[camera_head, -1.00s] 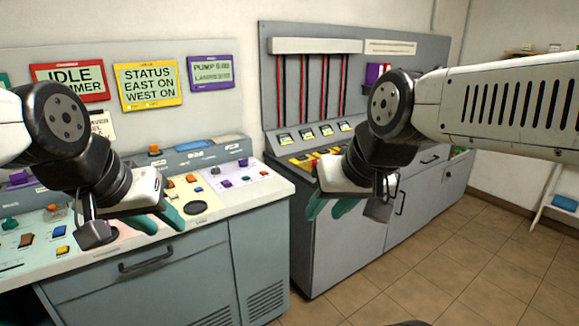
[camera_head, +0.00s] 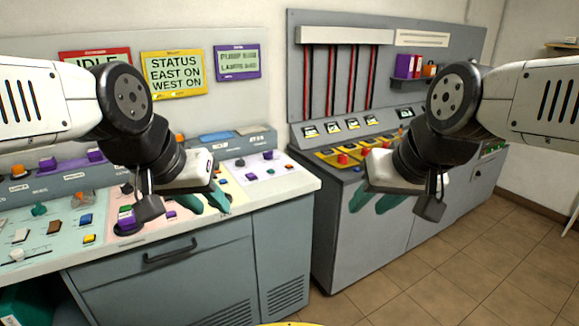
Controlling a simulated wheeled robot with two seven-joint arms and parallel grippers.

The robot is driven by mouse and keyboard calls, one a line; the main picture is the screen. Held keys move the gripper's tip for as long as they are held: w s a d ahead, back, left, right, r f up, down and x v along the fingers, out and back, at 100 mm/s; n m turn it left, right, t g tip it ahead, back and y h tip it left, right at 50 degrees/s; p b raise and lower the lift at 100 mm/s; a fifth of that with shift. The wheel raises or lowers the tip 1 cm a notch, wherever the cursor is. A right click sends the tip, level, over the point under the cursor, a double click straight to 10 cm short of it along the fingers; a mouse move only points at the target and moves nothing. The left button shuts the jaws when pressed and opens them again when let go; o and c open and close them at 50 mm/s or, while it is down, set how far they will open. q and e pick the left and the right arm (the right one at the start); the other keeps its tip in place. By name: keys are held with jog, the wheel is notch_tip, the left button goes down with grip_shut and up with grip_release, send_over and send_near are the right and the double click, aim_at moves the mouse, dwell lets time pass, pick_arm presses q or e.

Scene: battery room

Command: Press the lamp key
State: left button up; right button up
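No control in view carries a label that I can read as the lamp key. The left console (camera_head: 285,190) has a sloped top with several coloured buttons, knobs and switches. A purple-framed screen (camera_head: 238,62) above it shows small text that seems to mention pump and lamps. My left gripper (camera_head: 205,201) hangs over the front of this console, open and empty, hiding part of its panel. My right gripper (camera_head: 375,200) is open and empty in front of the right cabinet (camera_head: 345,250), below its yellow key panel (camera_head: 335,157). Neither gripper visibly touches a control.
A red-framed screen (camera_head: 95,56) and a yellow-framed screen (camera_head: 173,74) reading "STATUS EAST ON WEST ON" hang on the wall. The left console has a drawer handle (camera_head: 170,251) in front. Clear tiled floor (camera_head: 460,275) lies at the right.

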pick_arm(q)
grip_shut()
dwell(1.5)
